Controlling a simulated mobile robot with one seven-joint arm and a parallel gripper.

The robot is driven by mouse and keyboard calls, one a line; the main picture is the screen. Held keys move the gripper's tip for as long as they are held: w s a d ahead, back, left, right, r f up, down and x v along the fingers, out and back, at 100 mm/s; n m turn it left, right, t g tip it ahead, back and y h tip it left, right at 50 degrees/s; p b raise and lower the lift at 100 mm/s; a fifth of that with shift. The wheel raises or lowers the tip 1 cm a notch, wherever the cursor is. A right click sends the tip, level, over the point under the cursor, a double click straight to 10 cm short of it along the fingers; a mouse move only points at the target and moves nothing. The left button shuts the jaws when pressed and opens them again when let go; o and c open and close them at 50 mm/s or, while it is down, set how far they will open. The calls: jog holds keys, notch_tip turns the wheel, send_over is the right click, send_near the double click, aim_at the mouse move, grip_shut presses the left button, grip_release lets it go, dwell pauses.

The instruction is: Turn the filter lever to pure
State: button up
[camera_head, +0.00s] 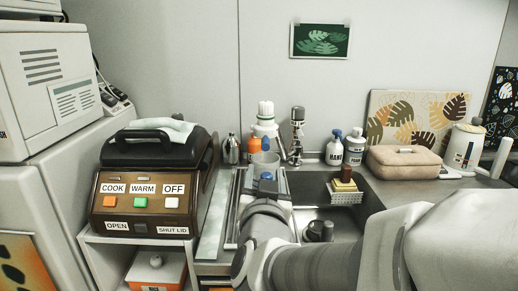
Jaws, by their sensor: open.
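A chrome and dark tap-like fixture (297,135) stands upright at the back of the sink. A white unit with a ribbed top (265,117) stands just left of it. I cannot make out a filter lever or any "pure" marking on either at this size. My arm reaches in from the lower right. My gripper (267,178) is in front of and below the white unit, over the left side of the sink area. It is open, seen from behind, and its fingertips are mostly hidden. I cannot tell whether it touches anything.
A brown cooker (146,203) with labelled buttons stands at the left. Bottles (335,148) stand behind the sink basin (352,196), with a sponge on a rack (345,188) at its edge. A beige case (403,162) and a white kettle-like jug (463,150) are at the right.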

aim_at(265, 150)
jog(key=w+p, duration=0.1)
jog(key=p, duration=0.1)
jog(key=w+p, duration=0.1)
jog(key=p, duration=0.2)
jog(key=w+p, duration=0.1)
jog(key=p, duration=0.2)
jog(key=shift+d+r, duration=0.15)
jog(key=shift+r, duration=0.1)
jog(key=p, duration=0.3)
jog(key=shift+w+p, duration=0.15)
jog(key=shift+p, duration=0.25)
jog(key=w, duration=1.1)
jog(key=shift+w+d+f, duration=0.15)
jog(key=shift+w+f, duration=0.1)
jog(key=shift+w, duration=0.1)
grip_shut()
